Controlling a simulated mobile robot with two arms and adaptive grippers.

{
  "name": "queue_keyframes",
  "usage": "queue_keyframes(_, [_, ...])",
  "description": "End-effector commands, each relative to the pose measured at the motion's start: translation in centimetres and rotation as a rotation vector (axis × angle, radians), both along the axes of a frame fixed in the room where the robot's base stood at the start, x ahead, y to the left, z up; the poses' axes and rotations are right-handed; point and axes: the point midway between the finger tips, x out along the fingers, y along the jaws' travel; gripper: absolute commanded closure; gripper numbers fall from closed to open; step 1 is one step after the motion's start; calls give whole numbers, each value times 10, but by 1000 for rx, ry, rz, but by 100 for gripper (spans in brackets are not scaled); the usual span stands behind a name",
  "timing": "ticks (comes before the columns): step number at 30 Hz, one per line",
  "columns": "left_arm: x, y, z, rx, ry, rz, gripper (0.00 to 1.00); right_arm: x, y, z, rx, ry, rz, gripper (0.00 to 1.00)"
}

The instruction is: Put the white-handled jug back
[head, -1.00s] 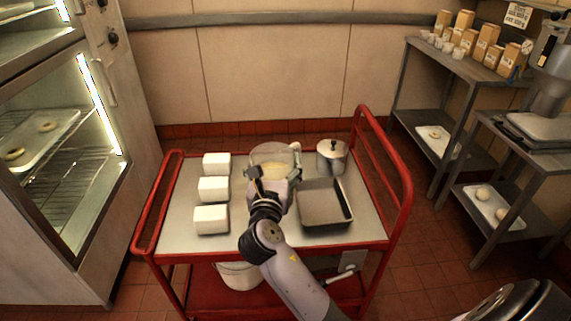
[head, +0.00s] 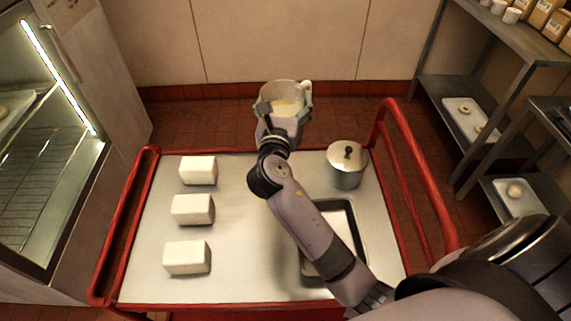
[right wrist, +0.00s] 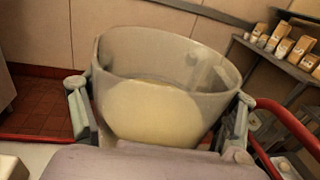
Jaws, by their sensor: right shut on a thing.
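The jug (head: 284,91) is a pale, see-through vessel with a white handle (head: 306,88) on its right side and a creamy liquid inside. My right gripper (head: 285,112) is shut around its body, one finger on each side. The jug is upright or nearly so, raised by the cart's far edge. In the right wrist view the jug (right wrist: 160,105) fills the middle between the fingers, and the liquid (right wrist: 155,112) shows through its wall. My left gripper is not in view.
The red-railed cart (head: 240,255) carries several white blocks (head: 192,209) at left, a lidded metal pot (head: 346,166) at right and a grey tray (head: 350,210) partly hidden by my right arm. Its middle is clear. An oven stands left, shelving (head: 480,85) right.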

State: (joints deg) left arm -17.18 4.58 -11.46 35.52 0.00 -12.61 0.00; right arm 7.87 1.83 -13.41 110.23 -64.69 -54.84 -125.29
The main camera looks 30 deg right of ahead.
Motion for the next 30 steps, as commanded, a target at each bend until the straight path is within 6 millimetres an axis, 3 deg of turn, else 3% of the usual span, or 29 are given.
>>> queue_keyframes(15, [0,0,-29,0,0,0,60,0,0,-121,-5,3,1,79])
queue_keyframes(19, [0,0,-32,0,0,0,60,0,0,-141,-4,1,1,79])
queue_keyframes(26, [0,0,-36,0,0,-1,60,0,0,-157,-4,0,1,79])
queue_keyframes(30, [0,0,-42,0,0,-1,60,0,0,-179,-5,2,1,79])
